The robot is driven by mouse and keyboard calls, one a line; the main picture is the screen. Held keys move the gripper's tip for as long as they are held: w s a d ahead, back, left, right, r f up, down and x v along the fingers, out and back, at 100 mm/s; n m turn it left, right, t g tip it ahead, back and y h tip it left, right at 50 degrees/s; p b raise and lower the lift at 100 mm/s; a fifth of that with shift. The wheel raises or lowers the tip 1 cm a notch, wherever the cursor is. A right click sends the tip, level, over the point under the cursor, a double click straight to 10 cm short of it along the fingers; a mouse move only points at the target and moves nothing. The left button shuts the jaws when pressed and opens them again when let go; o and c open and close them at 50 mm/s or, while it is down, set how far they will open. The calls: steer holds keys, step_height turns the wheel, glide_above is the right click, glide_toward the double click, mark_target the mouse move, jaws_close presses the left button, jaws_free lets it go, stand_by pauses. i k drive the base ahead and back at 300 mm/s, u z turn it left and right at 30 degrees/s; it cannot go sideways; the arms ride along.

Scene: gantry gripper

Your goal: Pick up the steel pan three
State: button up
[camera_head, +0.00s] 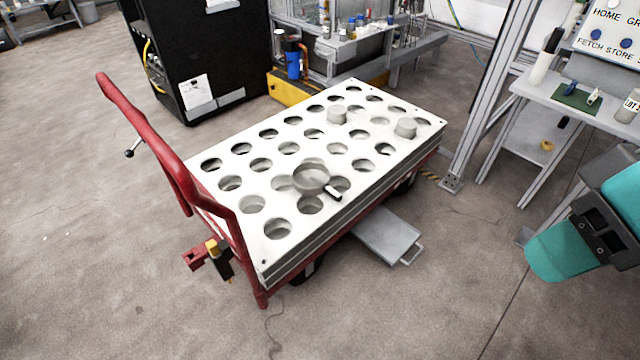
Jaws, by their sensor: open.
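A round steel pan (311,178) with a short dark handle sits on the white perforated top (250,236) of a red cart. It rests over or partly in one of the holes, and its handle points to the lower right. I cannot read any number on it. Two smaller grey cylindrical pieces, one near the middle back (337,115) and one near the right edge (405,128), stand on the same top. Teal and grey parts of my arm show at the right edge, well apart from the pan. My gripper's fingers are not in view.
The cart's red handle frame (150,130) rises at its left end. A grey low platform (388,236) sticks out below the cart's right side. A metal-framed table (545,90) stands at the upper right, and a black cabinet (200,55) behind. Open floor lies in front.

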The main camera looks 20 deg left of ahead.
mark_target(309, 179)
steer(key=k, duration=0.6)
steer(key=i, duration=1.35)
steer(key=u, duration=1.4)
steer(key=i, duration=0.45)
steer(key=u, duration=0.45)
